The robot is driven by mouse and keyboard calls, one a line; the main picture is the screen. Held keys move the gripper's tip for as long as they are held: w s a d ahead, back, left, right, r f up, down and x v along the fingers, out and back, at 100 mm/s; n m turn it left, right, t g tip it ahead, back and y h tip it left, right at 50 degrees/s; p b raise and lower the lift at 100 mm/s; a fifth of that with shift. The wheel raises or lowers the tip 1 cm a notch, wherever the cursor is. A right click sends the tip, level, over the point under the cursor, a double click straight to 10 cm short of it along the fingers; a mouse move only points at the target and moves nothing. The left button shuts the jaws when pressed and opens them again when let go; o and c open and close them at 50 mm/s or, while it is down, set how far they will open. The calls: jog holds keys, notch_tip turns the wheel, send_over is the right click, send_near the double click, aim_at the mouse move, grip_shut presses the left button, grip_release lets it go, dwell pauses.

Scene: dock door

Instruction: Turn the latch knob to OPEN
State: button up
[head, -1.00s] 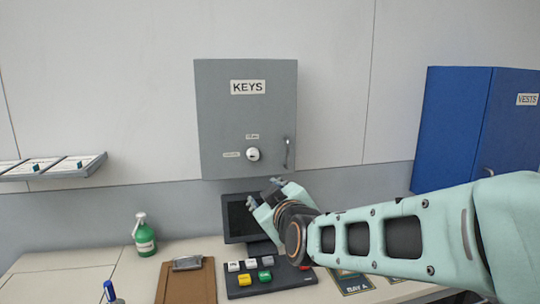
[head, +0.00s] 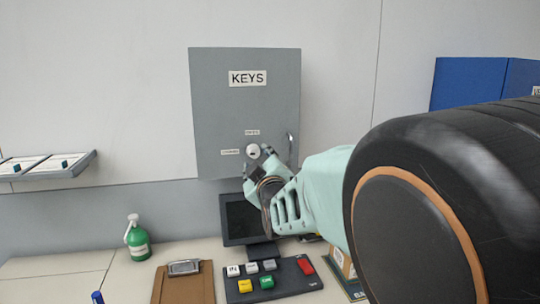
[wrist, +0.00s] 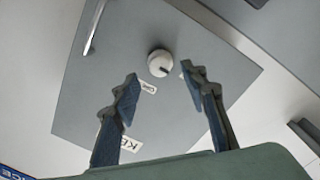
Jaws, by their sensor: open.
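The latch knob (head: 253,150) is a round white knob on the front of the grey KEYS cabinet (head: 215,110). In the head view one small label (head: 252,132) is above it and another (head: 230,152) to its left; their print is too small to read surely. My gripper (head: 262,160) is raised just below and in front of the knob, partly covering its lower side. In the wrist view the knob (wrist: 159,62) lies between and just beyond the open fingertips (wrist: 160,74), apparently untouched.
The cabinet's handle (head: 290,143) is right of the knob. A monitor (head: 240,218), a button panel (head: 280,278), a clipboard (head: 185,284) and a green bottle (head: 138,238) are on the counter below. A blue cabinet (head: 468,82) hangs at right.

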aim_at(255, 154)
jog(key=shift+p+x, duration=0.3)
jog(key=shift+x, duration=1.9)
grip_shut()
